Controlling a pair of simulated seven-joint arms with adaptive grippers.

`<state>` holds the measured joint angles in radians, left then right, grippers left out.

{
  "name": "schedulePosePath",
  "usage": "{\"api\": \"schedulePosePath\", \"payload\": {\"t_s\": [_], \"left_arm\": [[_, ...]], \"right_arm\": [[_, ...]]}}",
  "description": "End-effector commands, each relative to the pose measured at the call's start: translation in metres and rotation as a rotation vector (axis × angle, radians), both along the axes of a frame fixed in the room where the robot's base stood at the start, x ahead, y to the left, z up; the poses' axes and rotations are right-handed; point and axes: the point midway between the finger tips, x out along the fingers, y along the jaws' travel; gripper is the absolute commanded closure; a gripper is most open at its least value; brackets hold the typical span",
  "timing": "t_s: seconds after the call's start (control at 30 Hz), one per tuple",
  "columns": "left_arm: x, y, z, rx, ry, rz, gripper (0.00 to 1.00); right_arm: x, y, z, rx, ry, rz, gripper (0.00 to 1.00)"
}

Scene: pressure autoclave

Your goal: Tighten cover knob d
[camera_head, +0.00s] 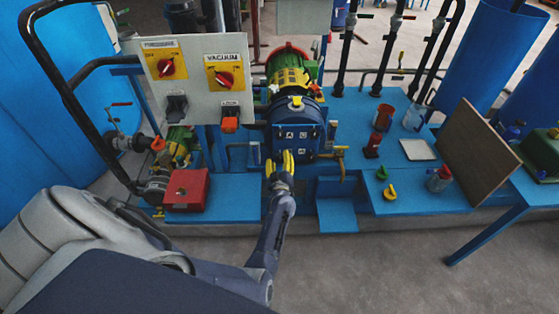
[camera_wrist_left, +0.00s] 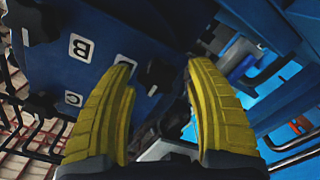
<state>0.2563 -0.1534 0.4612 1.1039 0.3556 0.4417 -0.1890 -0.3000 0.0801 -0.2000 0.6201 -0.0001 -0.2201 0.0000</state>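The blue autoclave cover (camera_head: 297,142) faces me in the middle of the head view, with small white letter labels. In the left wrist view the cover (camera_wrist_left: 100,25) fills the upper left, with labels B (camera_wrist_left: 80,47) and C (camera_wrist_left: 72,98). Another label is partly covered by a finger, and I cannot read a D. A dark knob (camera_wrist_left: 158,75) shows between the yellow fingers, further in; I cannot tell whether it is knob d. My left gripper (camera_head: 281,162) is at the cover's lower left edge. It also shows in the left wrist view (camera_wrist_left: 160,85), open, with no clear contact.
A panel (camera_head: 197,87) with red switches stands left of the cover. A red box (camera_head: 187,189) sits on the blue base at left. A yellow handle (camera_head: 335,152) is right of the cover. Bottles and a brown board (camera_head: 477,155) stand further right.

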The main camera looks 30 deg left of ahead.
Motion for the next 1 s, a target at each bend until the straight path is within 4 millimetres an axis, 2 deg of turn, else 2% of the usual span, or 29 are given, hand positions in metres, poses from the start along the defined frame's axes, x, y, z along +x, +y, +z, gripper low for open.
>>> {"api": "schedulePosePath", "payload": {"t_s": [0.3, 0.47, 1.0], "left_arm": [[0.0008, -0.0014, 0.0000, -0.008, -0.004, -0.002, 0.41], [0.0006, -0.0013, -0.0002, -0.072, -0.048, -0.003, 0.41], [0.0007, -0.0010, -0.0009, -0.629, -0.424, -0.004, 0.41]], "right_arm": [[0.0001, -0.0024, -0.0001, -0.002, 0.000, 0.001, 0.56], [0.0001, -0.0012, -0.0001, -0.001, 0.000, 0.000, 0.56], [0.0000, 0.0001, 0.0000, 0.000, 0.000, 0.000, 0.56]]}}
